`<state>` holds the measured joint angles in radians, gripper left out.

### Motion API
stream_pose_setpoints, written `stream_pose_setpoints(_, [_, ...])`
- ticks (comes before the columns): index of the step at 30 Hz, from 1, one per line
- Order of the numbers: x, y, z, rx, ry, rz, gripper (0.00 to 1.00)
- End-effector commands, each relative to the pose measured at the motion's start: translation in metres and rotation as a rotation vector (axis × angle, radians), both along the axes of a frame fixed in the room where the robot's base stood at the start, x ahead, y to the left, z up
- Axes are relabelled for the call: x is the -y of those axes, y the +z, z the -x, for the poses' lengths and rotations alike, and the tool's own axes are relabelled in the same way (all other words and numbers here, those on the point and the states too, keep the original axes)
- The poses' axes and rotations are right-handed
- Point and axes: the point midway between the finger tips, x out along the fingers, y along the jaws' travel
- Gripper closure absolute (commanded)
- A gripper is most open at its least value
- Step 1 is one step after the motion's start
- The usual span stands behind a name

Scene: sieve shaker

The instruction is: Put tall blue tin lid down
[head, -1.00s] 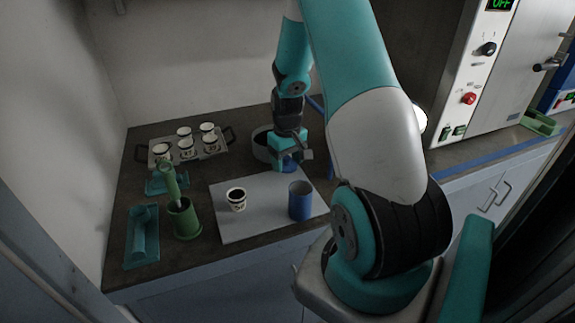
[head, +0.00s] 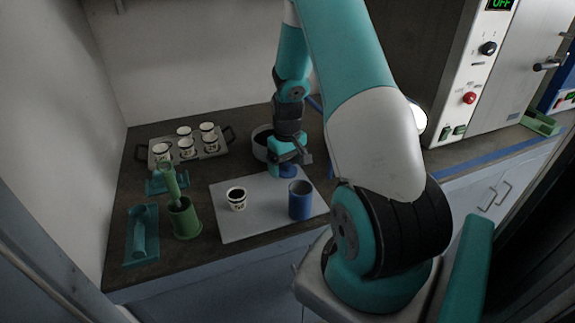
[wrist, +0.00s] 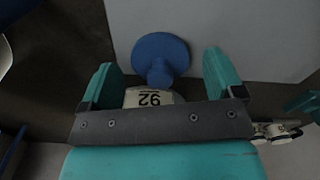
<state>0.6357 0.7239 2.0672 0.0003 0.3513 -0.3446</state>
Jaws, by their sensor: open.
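The blue lid (head: 288,170) with its knob lies at the back edge of the grey mat (head: 250,224). In the wrist view the lid (wrist: 160,50) shows as a round disc with its knob toward me, partly over the mat's edge. My gripper (head: 287,160) is just above the lid; in the wrist view its two teal fingers (wrist: 162,85) stand apart on either side, not touching the knob. The tall blue tin (head: 300,200) stands open on the mat, in front of the lid.
A white cup (head: 237,199) with dark contents stands on the mat's left. A green pot (head: 184,218) with a tool is left of the mat. A tray (head: 222,146) of several white cups stands at the back left. A round dark pan (head: 262,143) is close behind my gripper.

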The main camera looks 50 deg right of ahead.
Motion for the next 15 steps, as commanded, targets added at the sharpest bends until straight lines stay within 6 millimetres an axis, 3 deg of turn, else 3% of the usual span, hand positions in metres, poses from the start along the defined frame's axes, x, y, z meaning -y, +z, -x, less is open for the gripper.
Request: stream_pose_setpoints(15, [0.0,0.101,-0.001,0.003,0.0,0.003,0.13])
